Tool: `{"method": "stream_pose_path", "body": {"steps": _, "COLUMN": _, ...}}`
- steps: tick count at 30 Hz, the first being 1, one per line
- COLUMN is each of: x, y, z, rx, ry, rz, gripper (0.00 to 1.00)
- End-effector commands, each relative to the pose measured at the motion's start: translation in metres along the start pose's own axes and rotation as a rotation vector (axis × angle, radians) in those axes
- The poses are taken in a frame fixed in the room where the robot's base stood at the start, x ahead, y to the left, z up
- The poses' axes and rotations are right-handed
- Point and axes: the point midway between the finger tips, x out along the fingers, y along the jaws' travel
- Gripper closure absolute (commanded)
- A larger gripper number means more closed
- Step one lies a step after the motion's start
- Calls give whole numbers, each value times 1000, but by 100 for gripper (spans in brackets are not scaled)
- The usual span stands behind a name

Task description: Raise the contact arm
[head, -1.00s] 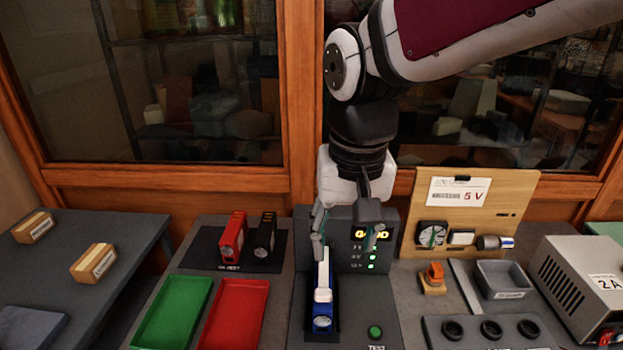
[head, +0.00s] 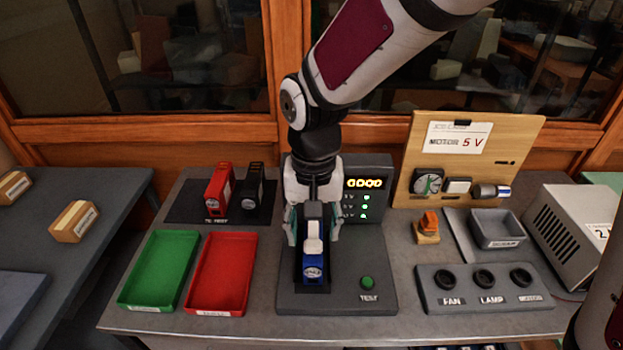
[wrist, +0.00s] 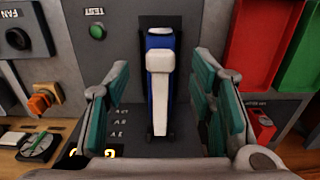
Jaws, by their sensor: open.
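My gripper (head: 312,232) is open, pointing down, with one finger on each side of the contact arm. In the wrist view my gripper (wrist: 160,85) shows clear gaps between both fingers and the arm.
A green tray (head: 125,302) and a red tray (head: 191,306) lie at left. Red (head: 219,187) and black (head: 253,186) cells stand behind them. A wooden board (head: 410,195), an orange clip piece (head: 428,228), a grey bin (head: 497,244) and a socket panel (head: 440,302) are at right.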

Motion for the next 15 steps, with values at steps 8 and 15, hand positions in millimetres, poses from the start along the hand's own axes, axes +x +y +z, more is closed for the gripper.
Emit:
{"method": "stream_pose_path", "body": {"steps": 8, "x": 37, "y": 0, "z": 0, "rx": -1, "ry": 0, "rz": 1, "gripper": 50}}
{"method": "stream_pose_path", "body": {"steps": 15, "x": 44, "y": 0, "z": 0, "rx": 0, "ry": 1, "rz": 0, "gripper": 50}}
